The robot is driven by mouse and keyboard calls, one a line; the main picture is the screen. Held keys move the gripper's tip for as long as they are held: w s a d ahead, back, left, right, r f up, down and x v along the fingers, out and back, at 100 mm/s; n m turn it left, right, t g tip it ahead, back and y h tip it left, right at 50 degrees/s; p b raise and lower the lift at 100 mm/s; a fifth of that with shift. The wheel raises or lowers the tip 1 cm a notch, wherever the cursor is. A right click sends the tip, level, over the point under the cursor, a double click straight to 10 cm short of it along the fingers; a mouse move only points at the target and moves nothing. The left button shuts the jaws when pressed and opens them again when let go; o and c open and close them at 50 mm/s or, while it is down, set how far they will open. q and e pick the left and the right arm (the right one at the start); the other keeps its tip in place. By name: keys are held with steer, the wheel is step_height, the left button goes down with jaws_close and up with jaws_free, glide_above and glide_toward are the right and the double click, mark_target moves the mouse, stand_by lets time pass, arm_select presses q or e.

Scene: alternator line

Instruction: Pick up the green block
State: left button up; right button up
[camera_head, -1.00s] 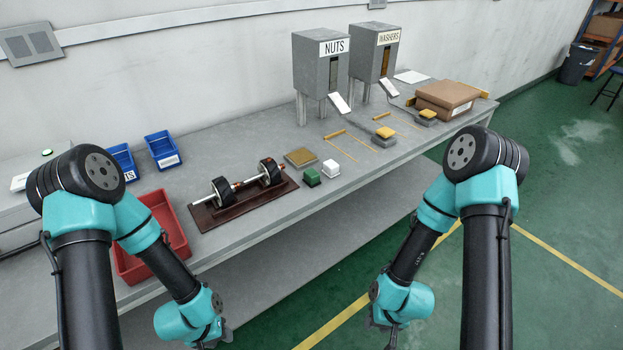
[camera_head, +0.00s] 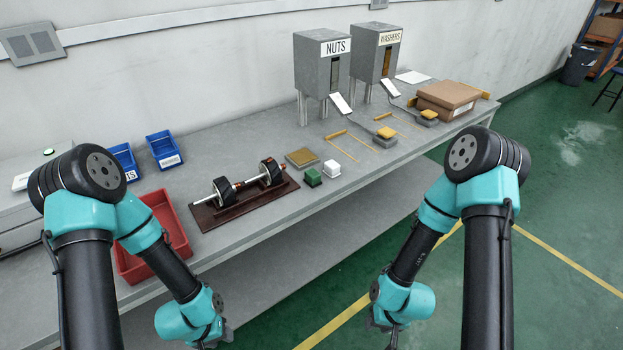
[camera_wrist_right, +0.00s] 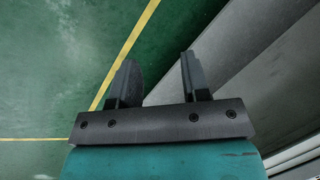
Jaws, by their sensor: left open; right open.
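In the head view, my left gripper (camera_head: 213,343) hangs low in front of the bench, mostly hidden at the bottom edge. My right gripper (camera_head: 391,343) also hangs low, over the floor in front of the bench, its fingers cut off by the frame. The right wrist view shows the right gripper (camera_wrist_right: 158,75) open, with nothing between its two fingers. Both grippers are well apart from the green block.
A dumbbell-like rotor (camera_head: 240,186) lies on a dark tray left of the blocks. A red bin (camera_head: 182,245) and blue bins (camera_head: 163,150) stand further left. Nut (camera_head: 321,75) and washer (camera_head: 376,60) dispensers stand behind. A brown box (camera_head: 447,96) sits at the right end.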

steer(key=o, duration=0.8)
steer(key=shift+c, duration=0.2)
